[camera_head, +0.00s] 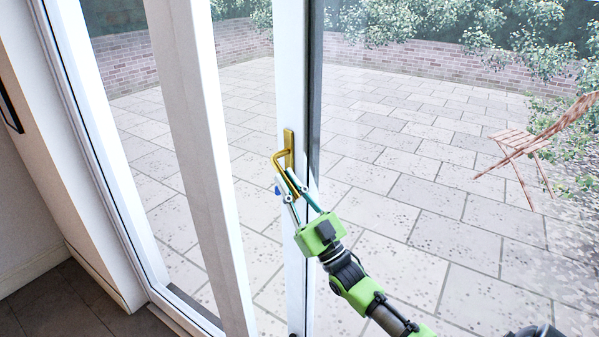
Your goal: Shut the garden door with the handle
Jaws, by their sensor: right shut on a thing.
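The garden door (291,70) is a white-framed glass door seen nearly edge-on in the middle of the head view. A brass handle (289,146) is fixed on its white upright, with its lever bent to the left and down. My right gripper (288,185) reaches up from the lower right and is shut on the lower part of the handle. The fingers partly cover the lever's end. My left gripper does not show.
A white fixed frame post (197,120) stands left of the door, with a glass pane beside it. Outside is a paved patio (420,190) with a wooden folding chair (530,150) at the right and a brick wall (400,58) behind. Dark floor tiles (70,305) lie at the lower left.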

